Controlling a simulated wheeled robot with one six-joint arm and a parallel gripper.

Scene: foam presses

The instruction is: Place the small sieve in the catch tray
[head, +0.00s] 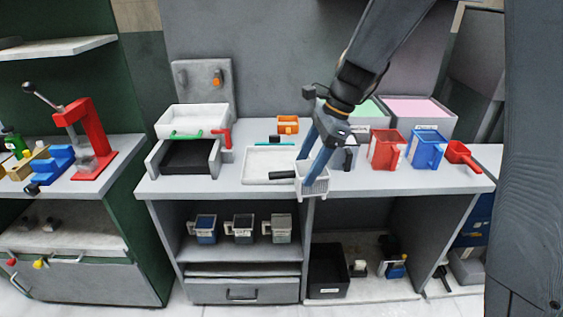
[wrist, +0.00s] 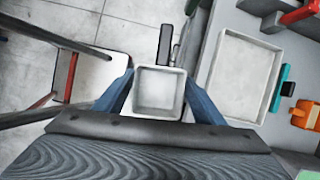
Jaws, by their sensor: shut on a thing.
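The small sieve (head: 314,184) is a white square cup with a dark handle (head: 282,175) pointing left in the head view. My gripper (head: 310,168) is shut on it, with blue fingers on two opposite sides of the cup. In the wrist view the sieve (wrist: 160,90) sits between the fingers, its handle (wrist: 165,45) pointing up the picture. The sieve is at the bench's front edge, with floor showing around it in the wrist view. The catch tray (head: 262,158) is a shallow, empty white tray on the bench. It also shows right of the sieve in the wrist view (wrist: 246,75).
A dark-bedded press frame with a white bin (head: 192,121) stands left of the tray. A teal-handled tool (head: 284,139) and an orange block (head: 288,125) lie behind the tray. Red (head: 385,150) and blue (head: 426,150) jugs and a red scoop (head: 459,153) stand to the right.

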